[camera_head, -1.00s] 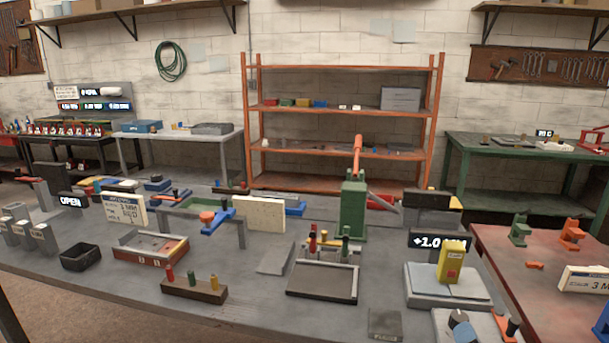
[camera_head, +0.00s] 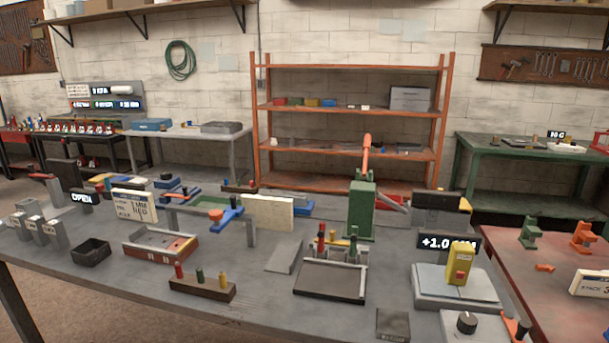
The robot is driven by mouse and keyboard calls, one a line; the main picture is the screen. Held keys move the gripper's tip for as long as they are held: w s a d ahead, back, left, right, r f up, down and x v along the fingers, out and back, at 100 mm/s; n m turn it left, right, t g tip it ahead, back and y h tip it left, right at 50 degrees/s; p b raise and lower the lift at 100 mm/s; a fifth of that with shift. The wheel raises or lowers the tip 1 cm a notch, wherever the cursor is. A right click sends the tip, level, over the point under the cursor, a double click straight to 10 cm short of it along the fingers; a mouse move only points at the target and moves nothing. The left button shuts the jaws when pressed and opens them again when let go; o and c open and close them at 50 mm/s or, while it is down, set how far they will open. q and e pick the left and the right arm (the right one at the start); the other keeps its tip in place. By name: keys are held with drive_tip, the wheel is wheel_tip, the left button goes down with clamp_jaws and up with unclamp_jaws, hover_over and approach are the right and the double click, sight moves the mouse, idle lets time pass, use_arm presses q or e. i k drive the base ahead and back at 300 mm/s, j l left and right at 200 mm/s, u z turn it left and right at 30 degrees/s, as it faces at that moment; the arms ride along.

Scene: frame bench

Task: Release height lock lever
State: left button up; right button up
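I cannot tell for certain which part is the height lock lever. An orange lever with a dark grip (camera_head: 520,329) stands at the bottom right, beside a grey box with a black knob (camera_head: 466,322), partly cut off by the frame. Behind it, a yellow block (camera_head: 460,264) stands on a grey plate (camera_head: 430,287) in front of a display reading about +1.0 (camera_head: 436,242). A green press (camera_head: 361,211) with a raised orange handle (camera_head: 366,155) stands further left. Neither of my grippers is in view.
On the grey bench (camera_head: 130,292) stand a black bin (camera_head: 91,252), a red-fronted tray (camera_head: 160,247), a peg block (camera_head: 201,288) and a dark tray (camera_head: 328,281). A red table (camera_head: 510,265) adjoins on the right.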

sight(516, 332)
drive_tip(key=z, duration=1.3)
